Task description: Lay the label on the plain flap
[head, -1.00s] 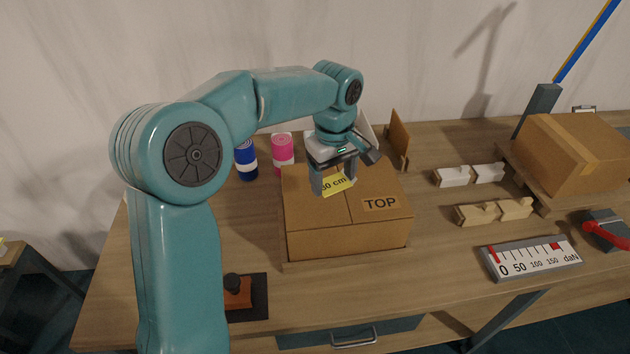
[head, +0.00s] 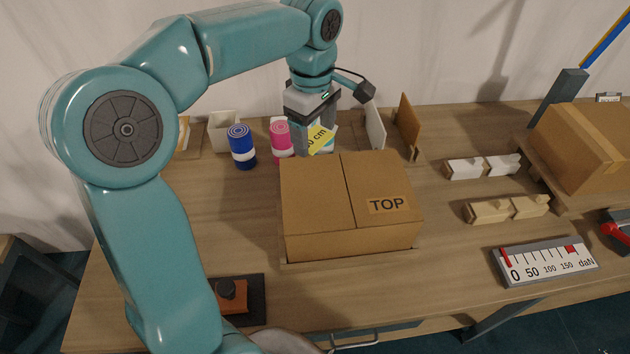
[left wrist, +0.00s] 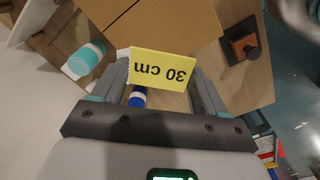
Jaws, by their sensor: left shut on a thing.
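My left gripper (head: 320,128) is shut on a yellow label (head: 319,139) printed "30 cm", held tilted above and behind the cardboard box. The label also shows between the fingers in the left wrist view (left wrist: 161,69). The closed cardboard box (head: 345,236) stands on the table, with two top flaps meeting at a seam. The right flap (head: 378,180) bears the word "TOP". The left flap (head: 315,192) is plain and bare. The label is apart from the box in the head view. My right gripper is not in view.
A blue roll (head: 242,147) and a pink roll (head: 281,140) stand behind the box at left. Upright boards (head: 408,127) stand behind it at right. A stamp-like block (head: 232,293) sits at front left. A scale plate (head: 545,262) and wooden pieces (head: 508,209) lie at right.

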